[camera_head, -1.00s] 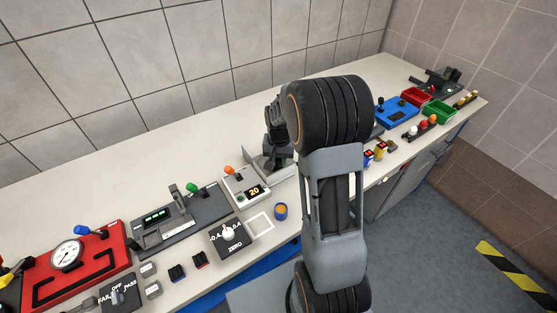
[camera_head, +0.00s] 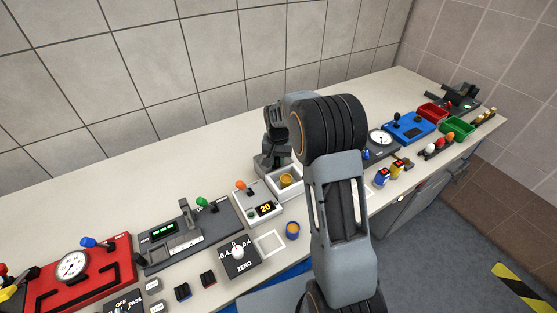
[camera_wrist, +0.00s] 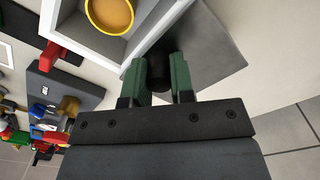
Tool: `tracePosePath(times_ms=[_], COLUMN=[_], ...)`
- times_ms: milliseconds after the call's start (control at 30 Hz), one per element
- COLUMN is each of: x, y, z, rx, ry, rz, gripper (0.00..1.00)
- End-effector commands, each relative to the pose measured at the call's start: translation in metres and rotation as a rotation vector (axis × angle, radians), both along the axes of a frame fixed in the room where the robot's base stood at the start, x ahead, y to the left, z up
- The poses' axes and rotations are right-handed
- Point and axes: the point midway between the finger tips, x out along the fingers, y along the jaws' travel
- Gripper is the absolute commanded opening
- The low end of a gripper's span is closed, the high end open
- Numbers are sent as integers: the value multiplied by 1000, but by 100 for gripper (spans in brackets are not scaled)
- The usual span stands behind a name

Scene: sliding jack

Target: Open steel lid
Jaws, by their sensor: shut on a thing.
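The steel lid (camera_wrist: 218,62) is a flat grey plate beside the white box (camera_wrist: 68,40) in the wrist view. The box is uncovered, and a yellow-rimmed round thing with an orange inside (camera_wrist: 110,14) shows in it. My gripper (camera_wrist: 158,74) has its green fingers shut on a dark handle (camera_wrist: 158,66) at the lid. In the head view my gripper (camera_head: 273,150) is at the back left of the open box (camera_head: 296,190). The lid (camera_head: 266,168) is partly hidden there, and its exact tilt is hard to tell.
A blue panel (camera_head: 411,128) and red and green trays (camera_head: 458,127) are at the right. The tabletop behind the box is clear.

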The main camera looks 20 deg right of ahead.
Motion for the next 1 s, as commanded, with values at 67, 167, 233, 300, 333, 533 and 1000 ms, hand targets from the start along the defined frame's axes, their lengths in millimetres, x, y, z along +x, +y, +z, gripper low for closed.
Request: tracePosePath(times_ms=[67,167,233,300,333,533,1000], x=[0,-1,-1,-1,-1,-1,0], y=[0,-1,-1,-1,-1,0,0], z=[0,0,0,0,0,1,76], rx=[3,3,2,2,2,2,1], ry=[2,2,2,2,2,1,-4], rz=[-4,-5,-5,-5,-5,-3,-3], gripper=[28,37,44,48,48,48,48])
